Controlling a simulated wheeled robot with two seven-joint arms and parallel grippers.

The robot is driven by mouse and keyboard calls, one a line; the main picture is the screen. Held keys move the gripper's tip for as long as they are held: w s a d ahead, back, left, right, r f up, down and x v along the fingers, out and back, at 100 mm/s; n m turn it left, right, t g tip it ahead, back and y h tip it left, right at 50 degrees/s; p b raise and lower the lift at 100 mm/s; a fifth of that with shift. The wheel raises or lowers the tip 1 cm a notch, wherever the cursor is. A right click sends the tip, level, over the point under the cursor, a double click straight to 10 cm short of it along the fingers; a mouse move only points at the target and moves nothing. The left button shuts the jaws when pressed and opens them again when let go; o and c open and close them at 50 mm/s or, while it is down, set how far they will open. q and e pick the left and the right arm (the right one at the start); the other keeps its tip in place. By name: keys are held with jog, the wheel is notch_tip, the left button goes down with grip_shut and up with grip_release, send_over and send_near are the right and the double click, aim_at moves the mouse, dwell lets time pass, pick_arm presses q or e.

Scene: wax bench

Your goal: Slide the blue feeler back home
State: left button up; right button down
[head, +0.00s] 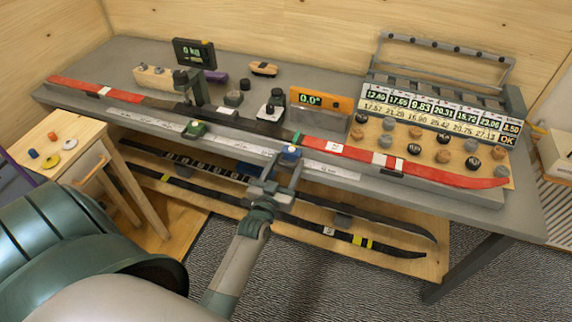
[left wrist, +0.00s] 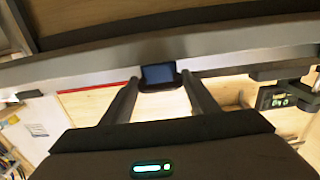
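The blue feeler (head: 291,152) sits on the rail along the bench's front edge (head: 240,142), right of the middle. In the left wrist view the blue feeler (left wrist: 158,74) shows as a dark blue block on a dark mount. My left gripper (head: 281,175) is open in front of the feeler, just below it in the head view. In the left wrist view its two fingers (left wrist: 160,90) stand apart on either side of the block, with gaps showing, so it is not gripped. My right gripper is in neither view.
A green feeler (head: 195,129) sits on the same rail further left. A red-and-black ski (head: 345,149) lies along the bench behind the rail. Dark skis (head: 345,236) lie on the shelf below. A small wooden table (head: 60,140) stands at left.

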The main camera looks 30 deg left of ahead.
aim_at(224, 148)
pick_arm(q)
jog(key=shift+c, duration=1.4)
jog(key=shift+s+a, duration=0.1)
jog(key=shift+a, duration=0.45)
jog(key=s+a, duration=0.1)
jog(key=a, duration=0.5)
jog(key=s+a+b, duration=0.1)
jog(key=s+a, duration=0.1)
jog(key=a, duration=0.5)
jog(key=s+a, duration=0.1)
jog(key=a, duration=0.5)
jog(key=shift+s+a, duration=0.15)
jog(key=shift+s, duration=0.2)
jog(key=o, duration=1.2)
jog(key=shift+a, duration=0.1)
jog(key=shift+s, duration=0.1)
